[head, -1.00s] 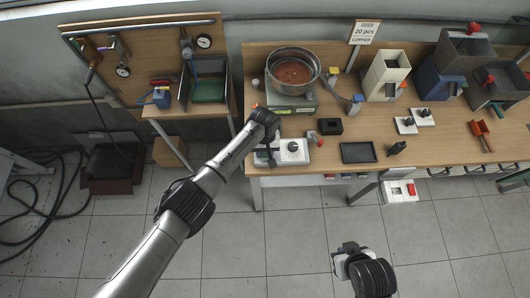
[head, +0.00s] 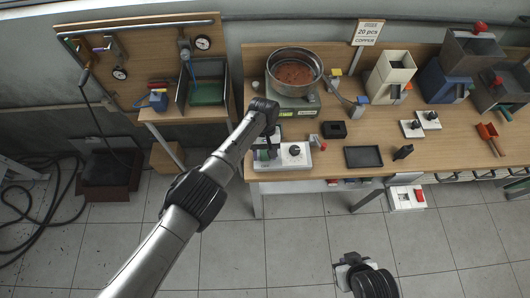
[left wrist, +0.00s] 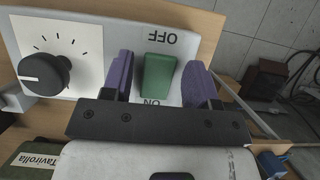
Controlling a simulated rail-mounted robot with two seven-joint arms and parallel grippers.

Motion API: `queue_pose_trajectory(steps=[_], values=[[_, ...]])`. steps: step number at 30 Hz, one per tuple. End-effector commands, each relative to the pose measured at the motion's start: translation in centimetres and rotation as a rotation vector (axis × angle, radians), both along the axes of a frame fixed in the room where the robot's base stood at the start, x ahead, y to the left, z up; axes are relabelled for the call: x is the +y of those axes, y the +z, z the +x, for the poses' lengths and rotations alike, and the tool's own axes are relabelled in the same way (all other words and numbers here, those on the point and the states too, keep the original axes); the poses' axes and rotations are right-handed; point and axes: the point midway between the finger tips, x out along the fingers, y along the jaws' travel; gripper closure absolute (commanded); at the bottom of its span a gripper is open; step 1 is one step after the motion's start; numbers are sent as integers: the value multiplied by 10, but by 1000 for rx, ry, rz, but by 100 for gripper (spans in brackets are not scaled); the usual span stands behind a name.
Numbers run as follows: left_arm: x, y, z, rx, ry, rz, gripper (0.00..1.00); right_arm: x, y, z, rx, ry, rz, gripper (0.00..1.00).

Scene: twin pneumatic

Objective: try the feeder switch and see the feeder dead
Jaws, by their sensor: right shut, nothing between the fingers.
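The feeder is a steel bowl (head: 294,68) of copper-coloured parts on a green-grey base (head: 298,106) on the bench. In front of it stands its white control box (head: 297,155) with a black knob. In the left wrist view the feeder switch (left wrist: 157,76) is a green rocker between the words OFF and ON; I cannot tell which side is pressed. The knob (left wrist: 44,75) is to its left. My left gripper (left wrist: 157,82) is open, its purple fingers on either side of the switch, with gaps. My right gripper (head: 343,264) is shut and empty, away from the bench.
A black tray (head: 363,157) and a small black block (head: 334,130) lie right of the control box. White and blue hoppers (head: 394,72) stand further right. A pegboard station (head: 140,60) with gauges is at left.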

Motion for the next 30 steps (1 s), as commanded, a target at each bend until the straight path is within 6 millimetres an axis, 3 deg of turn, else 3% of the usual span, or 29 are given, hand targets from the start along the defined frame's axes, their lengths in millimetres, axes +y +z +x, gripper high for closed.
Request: queue_pose_trajectory(steps=[8, 13, 30], values=[[0, 1, 0, 0, -1, 0, 40, 1, 0, 0, 0, -3, 4, 100], [0, 11, 5, -2, -1, -1, 40, 2, 1, 0, 0, -6, 8, 100], [1, 104, 44, -1, 0, 0, 40, 3, -6, 0, 0, -5, 9, 100]])
